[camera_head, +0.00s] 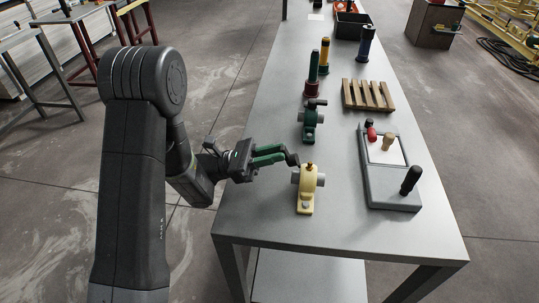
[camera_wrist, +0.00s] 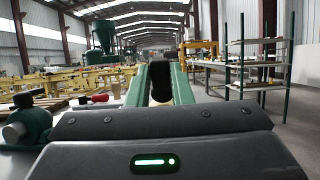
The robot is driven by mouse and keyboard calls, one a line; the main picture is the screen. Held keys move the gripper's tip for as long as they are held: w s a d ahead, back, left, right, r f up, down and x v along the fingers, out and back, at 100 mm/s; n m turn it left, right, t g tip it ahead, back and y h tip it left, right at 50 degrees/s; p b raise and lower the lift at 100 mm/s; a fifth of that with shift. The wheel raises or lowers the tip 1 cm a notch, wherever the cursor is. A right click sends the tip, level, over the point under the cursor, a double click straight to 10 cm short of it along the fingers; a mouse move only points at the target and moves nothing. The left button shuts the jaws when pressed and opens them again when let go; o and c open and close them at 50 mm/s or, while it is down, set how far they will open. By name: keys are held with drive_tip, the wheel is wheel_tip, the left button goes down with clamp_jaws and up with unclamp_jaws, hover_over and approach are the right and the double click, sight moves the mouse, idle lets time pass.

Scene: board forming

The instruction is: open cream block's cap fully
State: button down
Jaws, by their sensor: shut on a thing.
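The cream block (camera_head: 305,203) stands near the table's front left, with a grey pipe stub at its side and a small brown knob on top. A dark lever (camera_head: 293,161) rises beside its top, toward my gripper. My gripper (camera_head: 286,153) reaches in from the left with its green fingers at this lever. In the wrist view my gripper (camera_wrist: 160,72) is shut on the black handle (camera_wrist: 160,82), which stands between the two green fingers. A bit of cream shows low behind it. The cap itself is hard to make out.
A green block (camera_head: 310,122) with a black lever stands just behind; it also shows in the wrist view (camera_wrist: 32,122). A grey board (camera_head: 393,191) with knobs lies right. A slatted wooden rack (camera_head: 368,95) and upright cylinders stand farther back. The table front (camera_head: 340,232) is clear.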

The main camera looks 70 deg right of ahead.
drive_tip(key=c, duration=1.3)
unclamp_jaws()
drive_tip(key=b+v, duration=0.1)
drive_tip(key=b, duration=0.1)
drive_tip(key=b+v, duration=0.2)
drive_tip(key=shift+w+f, duration=0.2)
drive_tip(key=shift+f, duration=0.2)
drive_tip(key=b, duration=0.3)
drive_tip(key=shift+w+f, duration=0.15)
drive_tip(key=shift+w, duration=0.2)
drive_tip(key=shift+w+b, duration=0.2)
drive_tip(key=shift+b, duration=1.05)
drive_tip(key=b, duration=0.4)
drive_tip(key=shift+w+a+f, duration=0.2)
drive_tip(key=shift+w+a, duration=0.1)
drive_tip(key=shift+w, duration=0.05)
